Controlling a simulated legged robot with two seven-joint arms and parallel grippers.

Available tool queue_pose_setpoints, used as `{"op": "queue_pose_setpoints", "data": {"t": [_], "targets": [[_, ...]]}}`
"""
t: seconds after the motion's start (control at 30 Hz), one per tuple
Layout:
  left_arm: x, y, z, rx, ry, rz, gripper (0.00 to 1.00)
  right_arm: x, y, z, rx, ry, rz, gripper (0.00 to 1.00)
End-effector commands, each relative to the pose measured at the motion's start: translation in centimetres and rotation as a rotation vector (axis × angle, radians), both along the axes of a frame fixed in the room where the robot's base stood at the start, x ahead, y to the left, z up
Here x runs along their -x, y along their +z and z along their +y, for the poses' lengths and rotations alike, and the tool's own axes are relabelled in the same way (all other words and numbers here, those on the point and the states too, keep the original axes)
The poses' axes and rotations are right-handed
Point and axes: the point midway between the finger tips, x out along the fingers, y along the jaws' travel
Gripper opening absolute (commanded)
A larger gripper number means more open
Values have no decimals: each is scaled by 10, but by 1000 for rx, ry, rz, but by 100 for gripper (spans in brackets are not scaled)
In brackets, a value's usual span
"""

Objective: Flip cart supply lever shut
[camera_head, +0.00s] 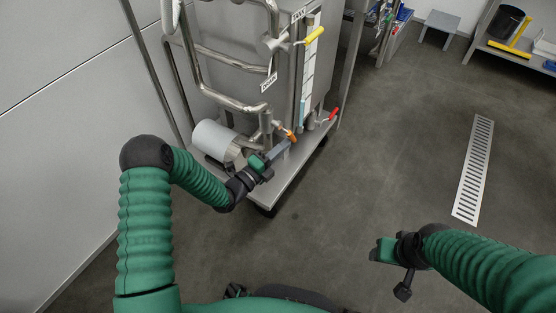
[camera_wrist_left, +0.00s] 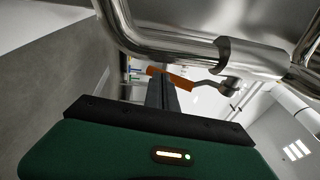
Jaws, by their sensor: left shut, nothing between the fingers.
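An orange-handled lever (camera_head: 290,135) sits on the low pipework at the front of the cart (camera_head: 284,184). No label that I can read names it as the supply lever. My left gripper (camera_head: 281,146) is shut and empty, with its fingertips right at the orange handle. In the left wrist view the shut fingers (camera_wrist_left: 161,92) overlap the orange handle (camera_wrist_left: 180,82); I cannot tell whether they touch it. The handle's metal stem runs right beneath a steel pipe. My right gripper (camera_head: 384,251) is low at the right, away from the cart; its fingers are unclear.
The cart carries a steel tank, bent pipes (camera_head: 232,103) and a grey motor (camera_head: 213,138) beside my left forearm. A yellow lever (camera_head: 315,35) is higher up and a red lever (camera_head: 333,114) is to the right. Open floor with a drain grate (camera_head: 473,168) lies right.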

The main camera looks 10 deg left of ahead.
Motion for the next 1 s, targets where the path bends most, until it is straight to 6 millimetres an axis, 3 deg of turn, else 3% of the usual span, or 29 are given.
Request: {"op": "queue_pose_setpoints", "data": {"t": [0.5,1.0], "targets": [[-35,12,-13,-2,0,2,0,0,4,0,0,0,-1,54],[-45,17,-16,-1,1,3,0,0,6,0,0,0,-1,54]]}}
